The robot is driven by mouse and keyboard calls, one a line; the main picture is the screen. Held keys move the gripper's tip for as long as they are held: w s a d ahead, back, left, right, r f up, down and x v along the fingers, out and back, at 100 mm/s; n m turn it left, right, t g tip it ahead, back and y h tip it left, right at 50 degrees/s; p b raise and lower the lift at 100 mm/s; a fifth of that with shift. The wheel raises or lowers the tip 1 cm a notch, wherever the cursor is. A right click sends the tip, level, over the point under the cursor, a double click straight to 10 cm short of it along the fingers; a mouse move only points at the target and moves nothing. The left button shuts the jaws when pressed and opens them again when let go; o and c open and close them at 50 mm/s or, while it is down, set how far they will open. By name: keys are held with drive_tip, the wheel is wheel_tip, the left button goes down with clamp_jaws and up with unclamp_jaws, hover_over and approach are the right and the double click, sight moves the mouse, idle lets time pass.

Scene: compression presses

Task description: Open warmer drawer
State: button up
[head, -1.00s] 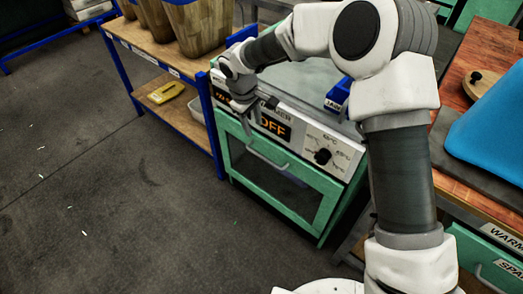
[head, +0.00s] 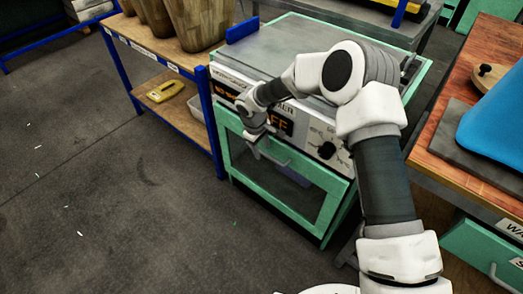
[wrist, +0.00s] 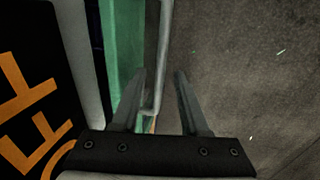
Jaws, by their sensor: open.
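The warmer is a green-framed unit with a grey panel, an orange display and a dial. Its drawer (head: 308,205) has a green front with a dark window and looks closed. The pale bar handle (head: 276,158) runs along the drawer's top edge. My gripper (head: 256,140) is at the left part of this handle, pointing down at it.
A blue-legged shelf (head: 190,127) with baskets stands close on the warmer's left. A wooden-topped bench (head: 440,155) stands on the right. The dark floor (head: 110,215) before the drawer and to the left is clear.

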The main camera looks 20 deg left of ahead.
drive_tip(key=shift+f, duration=0.1)
clamp_jaws()
idle(1.4)
